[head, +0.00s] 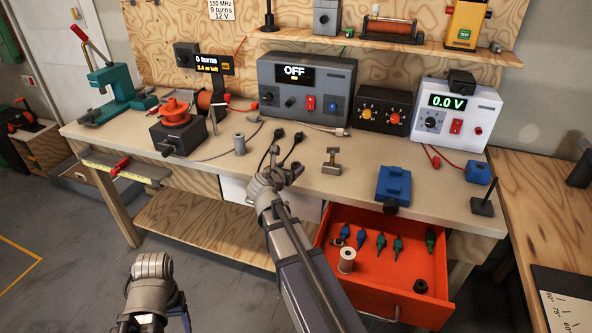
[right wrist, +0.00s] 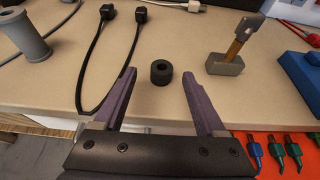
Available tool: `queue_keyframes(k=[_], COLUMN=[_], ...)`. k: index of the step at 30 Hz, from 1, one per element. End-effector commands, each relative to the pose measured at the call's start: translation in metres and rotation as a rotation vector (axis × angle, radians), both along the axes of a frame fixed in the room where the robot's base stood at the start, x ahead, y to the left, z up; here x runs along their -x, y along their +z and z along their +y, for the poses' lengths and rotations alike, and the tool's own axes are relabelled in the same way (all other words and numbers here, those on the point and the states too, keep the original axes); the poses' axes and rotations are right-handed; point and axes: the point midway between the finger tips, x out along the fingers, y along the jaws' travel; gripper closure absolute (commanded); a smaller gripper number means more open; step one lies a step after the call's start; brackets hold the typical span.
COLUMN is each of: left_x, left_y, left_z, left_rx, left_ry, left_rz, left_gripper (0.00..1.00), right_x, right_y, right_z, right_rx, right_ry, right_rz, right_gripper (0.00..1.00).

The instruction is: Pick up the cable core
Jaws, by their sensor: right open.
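The cable core, a small black ring-shaped cylinder (right wrist: 161,72), stands on the bench top near its front edge in the right wrist view. My right gripper (right wrist: 159,77) is open, its two purple-grey fingers pointing toward the core, one to each side, with gaps between. It holds nothing. In the head view my right gripper (head: 286,168) is over the bench's front edge, and I cannot make out the core there. My left arm's end (head: 152,268) is low in front of the bench; its jaws are not clear.
A grey spool (right wrist: 22,34) is farther left. An open orange drawer (head: 335,262) juts out below the bench. A blue block (head: 393,183) is at right.

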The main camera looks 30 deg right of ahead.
Motion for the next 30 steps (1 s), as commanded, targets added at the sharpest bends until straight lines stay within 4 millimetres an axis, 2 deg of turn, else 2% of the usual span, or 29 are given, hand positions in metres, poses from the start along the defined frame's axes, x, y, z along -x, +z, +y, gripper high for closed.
queue_keyframes(k=[8, 12, 19, 30], left_x=[0.0, 0.0, 0.0, 0.0], left_y=[-0.022, -0.025, -0.024, -0.024], left_z=[0.0, 0.0, 0.0, 0.0], left_rx=[0.0, 0.0, 0.0, 0.0], left_ry=[0.0, 0.0, 0.0, 0.0], left_rz=[0.0, 0.0, 0.0, 0.0], left_gripper=[0.33, 0.33, 0.33, 0.33], right_x=[-0.017, -0.027, -0.027, -0.026], right_y=[-0.022, -0.025, -0.024, -0.024], right_z=[-0.024, -0.035, -0.036, -0.035], right_rx=[-0.002, -0.001, -0.001, -0.002], right_ry=[-0.003, -0.003, 0.0, -0.001], right_rz=[-0.001, 0.0, 0.0, -0.001], right_gripper=[0.27, 0.27, 0.27, 0.68])
